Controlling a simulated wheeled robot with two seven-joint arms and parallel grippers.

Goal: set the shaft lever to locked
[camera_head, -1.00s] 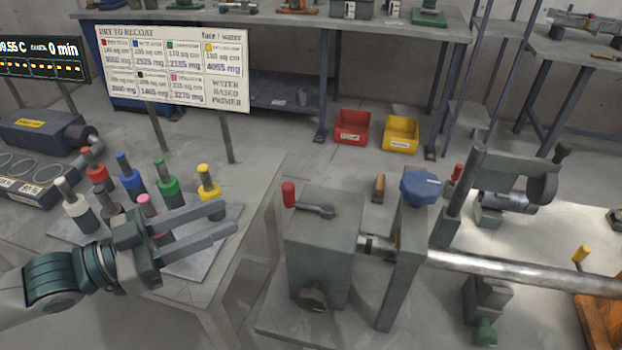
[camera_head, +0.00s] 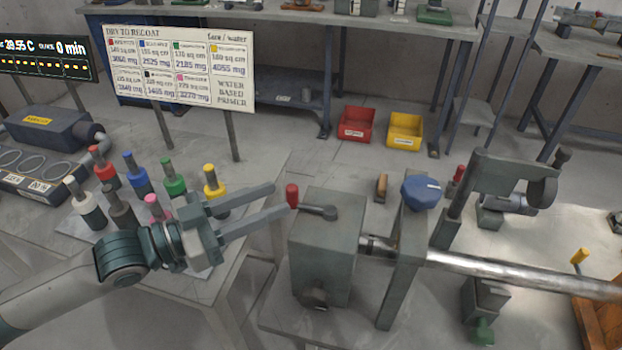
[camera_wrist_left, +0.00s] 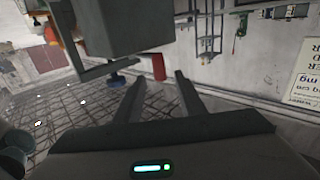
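The shaft lever is a grey arm with a red knob (camera_head: 292,195) on top of a grey gearbox block (camera_head: 325,245). The knob points left, toward my left gripper. My left gripper (camera_head: 282,198) is open, its two fingers reaching right, with the fingertips close beside the red knob. In the left wrist view the red knob (camera_wrist_left: 158,67) shows just ahead of the open fingers (camera_wrist_left: 158,82). I cannot tell whether the fingers touch it. A steel shaft (camera_head: 500,266) runs right from the block. My right gripper is not in view.
A blue knob (camera_head: 421,192) tops the post right of the block. Red (camera_head: 356,125) and yellow (camera_head: 404,131) bins stand on the floor behind. A sign board (camera_head: 178,67) stands at the back left.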

